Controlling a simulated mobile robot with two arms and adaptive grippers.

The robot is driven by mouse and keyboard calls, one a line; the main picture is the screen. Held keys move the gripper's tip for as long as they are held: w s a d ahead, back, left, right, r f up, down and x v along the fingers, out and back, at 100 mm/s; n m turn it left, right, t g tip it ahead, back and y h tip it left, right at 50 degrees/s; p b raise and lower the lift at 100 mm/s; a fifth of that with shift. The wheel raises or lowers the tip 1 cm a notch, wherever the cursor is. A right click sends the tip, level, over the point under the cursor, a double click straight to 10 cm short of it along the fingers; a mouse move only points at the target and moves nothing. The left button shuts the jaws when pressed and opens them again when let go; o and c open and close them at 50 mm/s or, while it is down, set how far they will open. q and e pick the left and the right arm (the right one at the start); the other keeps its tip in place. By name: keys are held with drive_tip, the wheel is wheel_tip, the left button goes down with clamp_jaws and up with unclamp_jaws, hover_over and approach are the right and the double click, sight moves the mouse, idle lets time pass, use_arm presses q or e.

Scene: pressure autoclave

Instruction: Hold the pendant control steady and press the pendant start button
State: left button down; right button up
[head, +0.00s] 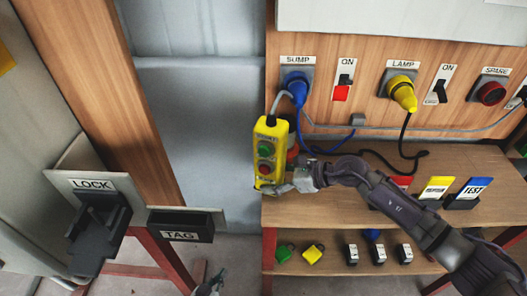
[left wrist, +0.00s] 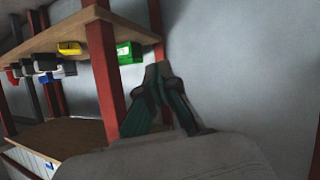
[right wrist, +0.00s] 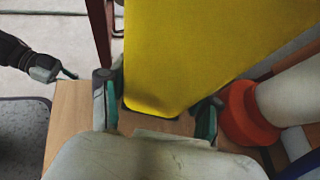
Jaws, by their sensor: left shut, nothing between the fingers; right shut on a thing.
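My right gripper (head: 277,188) is shut on the pendant's lower end. In the right wrist view the yellow pendant body (right wrist: 200,45) sits between the two fingers. My left gripper (head: 212,284) is low at the bottom edge of the head view, below and left of the pendant and apart from it. In the left wrist view its fingertips (left wrist: 159,78) are together with nothing between them. The buttons are hidden in both wrist views.
A blue plug (head: 297,86) and a yellow plug (head: 403,92) sit in the panel above the shelf (head: 340,205). A LOCK holder (head: 95,215) and a TAG box (head: 180,225) are at the left. An orange-red collar (right wrist: 240,112) is close beside my right gripper.

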use_arm(q)
drive_tip(key=w+d+r+t+h, duration=0.2)
drive_tip(key=w+d+r, duration=0.1)
drive_tip(key=r, duration=0.5)
use_arm(e)
drive_tip(key=shift+f, duration=0.1)
use_arm(q)
drive_tip(key=m+t+h, duration=0.1)
drive_tip(key=t+h, duration=0.6)
drive_tip(key=h, duration=0.2)
approach(264, 152)
drive_tip(key=s+r, duration=0.5)
drive_tip(key=s, duration=0.1)
drive_tip(key=shift+w+r, duration=0.1)
drive_tip(key=shift+r, duration=0.15)
drive_tip(key=w+d, duration=0.2)
drive_tip(key=w, duration=0.6)
drive_tip(key=shift+w+d, duration=0.2)
drive_tip(key=shift+d, duration=0.15)
drive_tip(key=shift+w+d, duration=0.15)
drive_tip(key=shift+w, duration=0.25)
